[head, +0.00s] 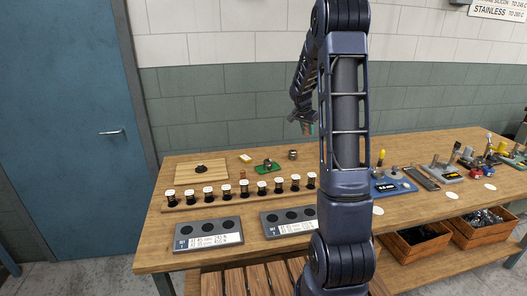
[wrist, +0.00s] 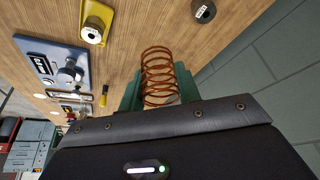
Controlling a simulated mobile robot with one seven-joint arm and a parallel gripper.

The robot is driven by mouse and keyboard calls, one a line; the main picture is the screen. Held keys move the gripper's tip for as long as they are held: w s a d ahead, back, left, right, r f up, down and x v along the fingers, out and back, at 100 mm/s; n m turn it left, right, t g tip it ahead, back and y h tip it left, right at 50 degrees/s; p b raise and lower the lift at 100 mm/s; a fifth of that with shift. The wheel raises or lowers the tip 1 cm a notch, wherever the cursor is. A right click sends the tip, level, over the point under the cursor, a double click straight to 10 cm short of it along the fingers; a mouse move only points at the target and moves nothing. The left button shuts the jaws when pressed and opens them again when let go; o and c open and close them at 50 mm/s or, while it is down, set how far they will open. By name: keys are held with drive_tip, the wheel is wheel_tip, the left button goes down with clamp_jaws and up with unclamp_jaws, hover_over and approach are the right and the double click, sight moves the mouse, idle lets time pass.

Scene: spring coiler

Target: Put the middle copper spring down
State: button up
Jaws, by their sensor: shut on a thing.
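A copper-coloured coil spring (wrist: 158,70) is held between the green fingers of my gripper (wrist: 158,92) in the wrist view. My gripper is shut on it, and the coils stick out past the fingertips. The spring appears in the air above the wooden table. In the head view my gripper (head: 307,128) hangs above the back part of the table, partly hidden by my arm. The spring is too small there to make out clearly. Whether it is the middle one of a set cannot be told.
On the wooden table (head: 160,262), several white-capped dark spools stand on a wooden rail (head: 178,208). Two grey three-hole blocks (head: 208,242) (head: 275,232) lie in front. A board (head: 187,175) and green pad (head: 263,169) lie behind. A blue gauge (head: 408,187) is right of my arm.

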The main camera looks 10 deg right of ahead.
drive_tip(key=w+a+n+t+y, duration=0.1)
drive_tip(key=w+a+n, duration=0.15)
drive_tip(key=a, duration=1.35)
drive_tip(key=w+a+n+y, duration=0.1)
drive_tip(key=w+a+n, duration=0.15)
drive_tip(key=a, duration=1.35)
drive_tip(key=s+a+n+y, duration=0.1)
drive_tip(key=s+a+n, duration=0.35)
drive_tip(key=a, duration=1.15)
drive_tip(key=s+a+n+y, duration=0.15)
drive_tip(key=s+a, duration=0.65)
drive_tip(key=a, duration=0.8)
drive_tip(key=shift+t+h, duration=0.35)
drive_tip(key=shift+t, duration=0.15)
drive_tip(key=f, duration=1.9)
drive_tip(key=shift+s+a+f, duration=0.1)
drive_tip(key=shift+a+f, duration=0.15)
drive_tip(key=shift+f, duration=0.05)
drive_tip(key=shift+f, duration=0.1)
drive_tip(key=o, duration=0.7)
drive_tip(key=shift+c, duration=0.2)
drive_tip(key=o, duration=0.3)
